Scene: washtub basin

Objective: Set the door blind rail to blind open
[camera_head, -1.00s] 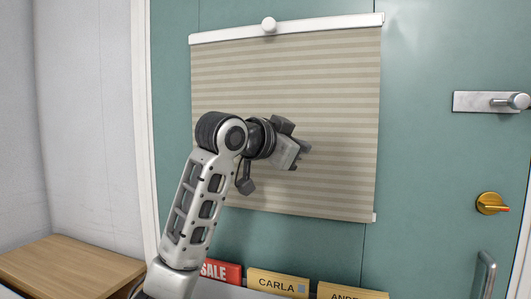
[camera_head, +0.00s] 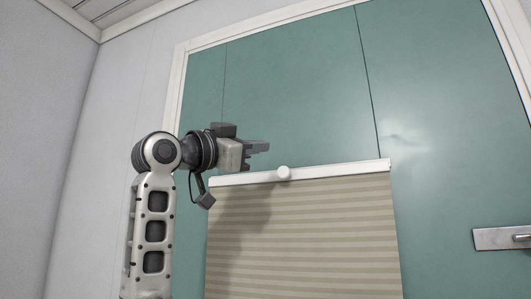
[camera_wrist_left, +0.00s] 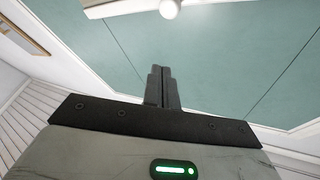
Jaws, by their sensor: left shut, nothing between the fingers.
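The door blind is a beige striped shade (camera_head: 310,240) hanging on the green door (camera_head: 300,90). Its white rail (camera_head: 340,170) runs along the top of the shade, with a round white knob (camera_head: 284,173) near its middle. In the left wrist view the knob (camera_wrist_left: 169,9) and a piece of the white rail (camera_wrist_left: 130,7) show at the top edge. My left gripper (camera_head: 268,147) is shut and empty, a little above and left of the knob in the head view. I see no contact with it. The shade's lower end is out of view. My right gripper is not in view.
A metal door handle (camera_head: 505,237) sits on a plate at the right. A pale door frame (camera_head: 300,17) borders the door, with a grey wall (camera_head: 110,110) to the left. The door above the rail is bare.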

